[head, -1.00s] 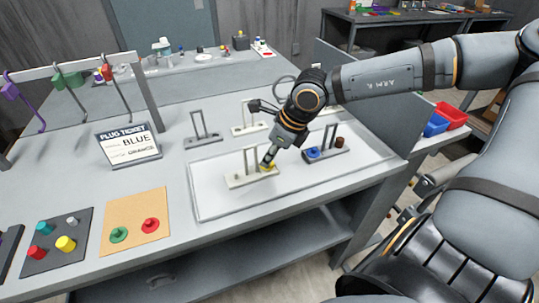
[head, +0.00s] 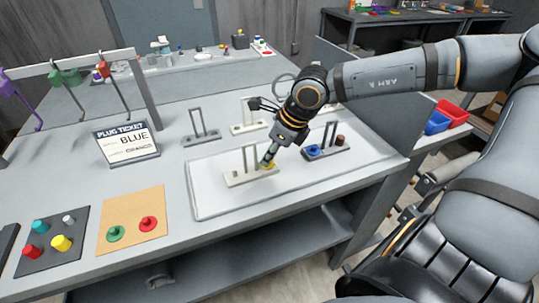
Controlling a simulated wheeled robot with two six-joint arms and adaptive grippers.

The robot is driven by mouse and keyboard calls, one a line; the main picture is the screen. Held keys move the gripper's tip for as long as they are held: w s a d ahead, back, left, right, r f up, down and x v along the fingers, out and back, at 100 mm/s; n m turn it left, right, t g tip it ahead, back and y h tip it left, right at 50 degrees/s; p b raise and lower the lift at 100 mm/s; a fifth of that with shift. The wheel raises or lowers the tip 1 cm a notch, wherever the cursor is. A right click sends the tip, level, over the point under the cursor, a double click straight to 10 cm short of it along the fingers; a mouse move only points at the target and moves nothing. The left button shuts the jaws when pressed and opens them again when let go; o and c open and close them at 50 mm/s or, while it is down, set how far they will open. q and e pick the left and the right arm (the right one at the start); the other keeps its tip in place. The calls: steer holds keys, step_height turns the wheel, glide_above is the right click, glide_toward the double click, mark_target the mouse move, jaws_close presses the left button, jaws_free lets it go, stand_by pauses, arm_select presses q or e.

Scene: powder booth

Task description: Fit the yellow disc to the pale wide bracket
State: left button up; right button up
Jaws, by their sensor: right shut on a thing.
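The pale wide bracket (head: 238,180), a cream base with two upright posts, stands upright on the white tray (head: 215,206). My right gripper (head: 268,161) is at the right end of this bracket, pointing down, shut on the yellow disc (head: 270,166). Only a sliver of the disc shows below the fingers, at the bracket's base. I cannot tell whether it is seated or just touching. My left gripper is not in view.
A dark bracket (head: 335,152) with a blue disc (head: 313,150) and a brown plug stands close right of my gripper. Grey and pale brackets stand behind the tray. The tray's front is clear.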

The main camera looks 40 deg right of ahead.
stand_by(0.7)
steer(key=shift+f+b, duration=0.4)
steer(key=shift+b, duration=0.25)
steer(key=o, duration=0.8)
step_height(320, 180, up, 10)
steer(key=shift+r, duration=0.1)
